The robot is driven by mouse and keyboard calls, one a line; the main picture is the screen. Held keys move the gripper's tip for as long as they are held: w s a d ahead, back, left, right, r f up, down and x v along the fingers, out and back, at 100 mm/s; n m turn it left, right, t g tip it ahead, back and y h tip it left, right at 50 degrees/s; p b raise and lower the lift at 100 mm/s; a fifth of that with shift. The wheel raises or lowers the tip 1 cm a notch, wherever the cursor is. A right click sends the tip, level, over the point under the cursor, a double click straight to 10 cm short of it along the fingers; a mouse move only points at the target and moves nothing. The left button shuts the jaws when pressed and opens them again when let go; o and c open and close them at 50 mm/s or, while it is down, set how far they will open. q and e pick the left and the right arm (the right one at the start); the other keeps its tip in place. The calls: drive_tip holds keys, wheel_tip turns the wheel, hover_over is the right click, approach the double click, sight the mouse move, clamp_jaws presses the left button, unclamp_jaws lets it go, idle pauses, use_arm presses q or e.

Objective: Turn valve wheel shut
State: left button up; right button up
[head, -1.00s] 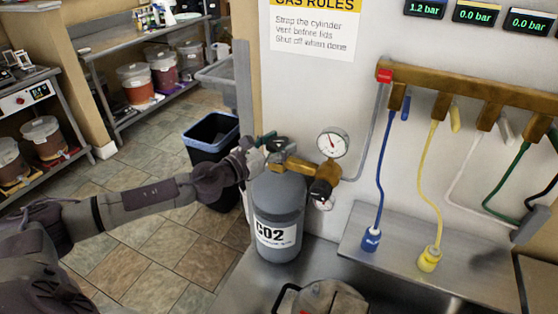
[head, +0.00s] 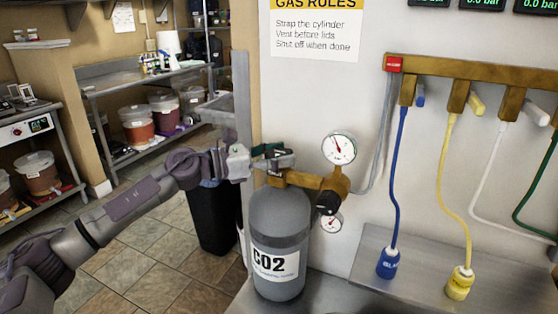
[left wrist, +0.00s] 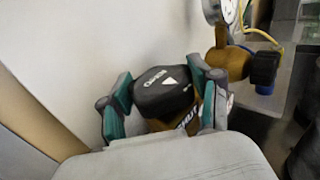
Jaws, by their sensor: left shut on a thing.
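The grey CO2 cylinder (head: 279,230) stands upright by the wall. Its valve wheel, a dark knob with a white triangle mark (left wrist: 163,90), sits on top of the brass valve and shows best in the left wrist view. My left gripper (head: 268,157) is at the top of the cylinder. In the left wrist view my left gripper (left wrist: 166,100) has its two green-padded fingers on either side of the wheel, shut on it. In the head view the fingers mostly hide the wheel. My right gripper is not in view.
A brass regulator (head: 333,187) with two gauges, the upper one (head: 339,148) larger, sits right of the valve. A brass manifold (head: 470,72) with coloured hoses hangs on the wall. A black bin (head: 213,217) stands behind my left arm.

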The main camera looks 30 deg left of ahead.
use_arm(q)
drive_tip(key=shift+r, duration=0.1)
drive_tip(key=o, duration=1.2)
drive_tip(key=shift+c, duration=0.2)
drive_tip(key=shift+s+a, duration=0.2)
drive_tip(key=shift+a, duration=0.05)
drive_tip(key=v, duration=1.1)
drive_tip(key=shift+s, duration=0.15)
